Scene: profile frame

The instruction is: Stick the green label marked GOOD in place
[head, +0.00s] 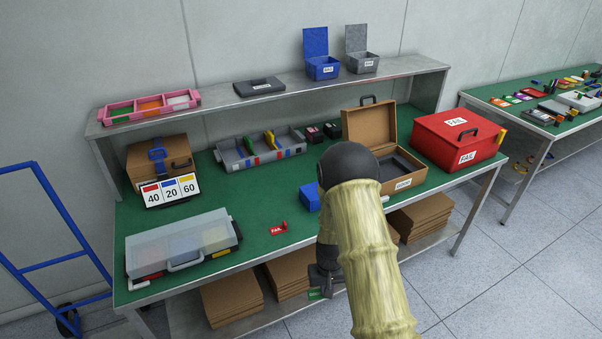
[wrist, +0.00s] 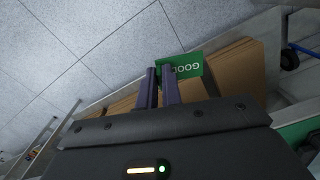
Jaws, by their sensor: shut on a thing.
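My gripper (head: 322,281) hangs low in front of the table's front edge. In the wrist view its two dark fingers (wrist: 162,72) are shut on the green label (wrist: 189,67), whose white letters GOOD show upside down. The label also shows as a small green patch in the head view (head: 314,294). An open brown case (head: 367,127) stands on the table behind my arm, with a small white tag on its front; my arm hides part of it. A red box marked FAIL (head: 440,135) stands to its right.
A red FAIL piece (head: 278,228) lies on the green table (head: 255,205). A clear-lidded case (head: 180,245), a number sign (head: 171,190) and a divided grey tray (head: 260,148) stand left. Flat cardboard stacks (head: 232,297) fill the lower shelf near my gripper.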

